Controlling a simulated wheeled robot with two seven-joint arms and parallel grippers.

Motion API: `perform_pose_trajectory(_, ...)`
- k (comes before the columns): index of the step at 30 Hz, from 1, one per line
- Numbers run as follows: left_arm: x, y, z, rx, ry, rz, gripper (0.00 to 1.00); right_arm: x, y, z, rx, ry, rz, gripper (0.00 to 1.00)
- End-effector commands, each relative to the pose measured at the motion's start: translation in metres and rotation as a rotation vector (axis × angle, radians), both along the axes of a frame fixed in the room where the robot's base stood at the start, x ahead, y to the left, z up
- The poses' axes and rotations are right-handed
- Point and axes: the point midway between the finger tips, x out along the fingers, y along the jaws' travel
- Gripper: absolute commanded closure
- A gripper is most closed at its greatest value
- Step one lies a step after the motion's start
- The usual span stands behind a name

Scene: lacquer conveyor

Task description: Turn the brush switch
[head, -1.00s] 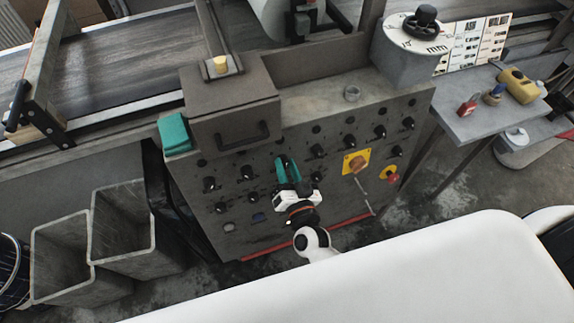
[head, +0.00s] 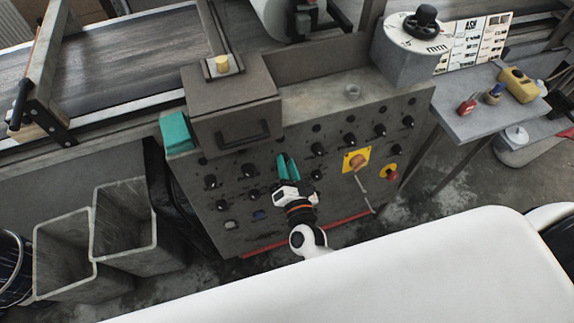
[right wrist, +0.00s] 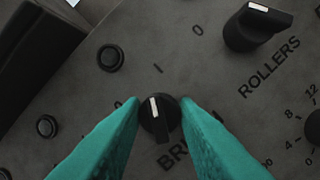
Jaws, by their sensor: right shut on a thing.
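The brush switch (right wrist: 160,128) is a black knob with a white pointer mark, on the grey control panel (head: 330,205). Its label is partly hidden by the fingers; only "BR" reads clearly. The pointer faces up and slightly left in the right wrist view, roughly toward an "I" mark, with a partly covered "0" to its left. My right gripper (right wrist: 160,120) has teal fingers on both sides of this knob and is shut on it. In the head view, the right gripper (head: 289,168) is at the panel's middle and hides the knob. My left gripper is not in view.
The rollers switch (right wrist: 257,27) is up and right of the brush switch. Several other black knobs surround the gripper. A yellow plate (head: 356,159) with an orange switch and a red stop button (head: 390,173) are to the right. A drawer box (head: 235,112) juts out above left.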

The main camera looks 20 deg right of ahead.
Motion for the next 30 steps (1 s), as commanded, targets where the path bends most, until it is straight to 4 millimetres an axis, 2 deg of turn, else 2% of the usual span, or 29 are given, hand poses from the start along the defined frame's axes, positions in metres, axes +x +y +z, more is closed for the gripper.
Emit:
perform_pose_trajectory(1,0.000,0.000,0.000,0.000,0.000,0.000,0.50,0.000,0.000,-0.001,0.003,0.002,0.001,0.69)
perform_pose_trajectory(4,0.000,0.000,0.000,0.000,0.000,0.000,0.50,0.000,0.000,-0.001,0.002,0.002,0.001,0.53)
perform_pose_trajectory(5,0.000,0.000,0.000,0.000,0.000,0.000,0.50,0.000,0.000,-0.001,0.002,0.001,0.000,0.51)
perform_pose_trajectory(13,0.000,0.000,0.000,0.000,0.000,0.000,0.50,-0.001,0.000,0.000,0.000,0.001,0.001,0.51)
perform_pose_trajectory(16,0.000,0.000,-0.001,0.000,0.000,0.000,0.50,-0.007,0.001,-0.001,0.000,0.001,0.000,0.51)
perform_pose_trajectory(20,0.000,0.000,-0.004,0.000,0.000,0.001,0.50,-0.028,0.002,-0.002,0.001,0.003,-0.001,0.51)
perform_pose_trajectory(30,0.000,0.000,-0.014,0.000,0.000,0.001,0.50,-0.098,0.007,-0.003,0.001,0.004,0.002,0.51)
